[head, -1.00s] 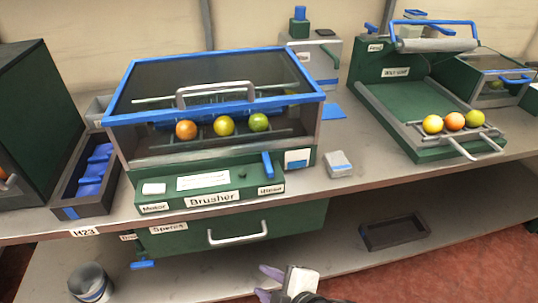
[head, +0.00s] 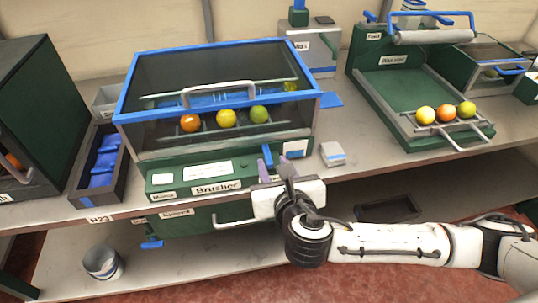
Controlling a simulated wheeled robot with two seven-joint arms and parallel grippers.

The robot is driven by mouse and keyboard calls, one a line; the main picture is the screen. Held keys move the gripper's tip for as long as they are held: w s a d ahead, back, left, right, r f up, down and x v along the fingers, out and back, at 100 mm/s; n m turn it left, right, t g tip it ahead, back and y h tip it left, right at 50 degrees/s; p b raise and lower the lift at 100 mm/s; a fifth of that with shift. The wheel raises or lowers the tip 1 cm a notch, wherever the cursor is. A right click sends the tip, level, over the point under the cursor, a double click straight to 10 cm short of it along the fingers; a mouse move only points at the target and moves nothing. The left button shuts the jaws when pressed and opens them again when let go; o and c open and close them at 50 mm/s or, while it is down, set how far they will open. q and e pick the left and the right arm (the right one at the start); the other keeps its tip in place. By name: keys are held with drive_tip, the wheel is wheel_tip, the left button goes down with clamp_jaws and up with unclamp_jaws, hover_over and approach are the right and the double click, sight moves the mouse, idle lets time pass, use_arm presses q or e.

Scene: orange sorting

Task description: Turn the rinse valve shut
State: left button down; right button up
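The green brusher (head: 200,177) stands on the bench with a glass lid in a blue frame. My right arm comes in from the lower right. My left gripper is out of view.
Three fruits, including an orange (head: 190,123), lie inside the brusher. A small grey box (head: 333,153) sits on the bench just right of the gripper. A green tray unit (head: 415,90) stands at the right. A bucket (head: 103,263) is on the lower shelf.

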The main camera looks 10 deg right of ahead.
sight(268, 154)
drive_tip(key=shift+x, duration=2.8)
drive_tip(key=shift+s, duration=0.1)
clamp_jaws()
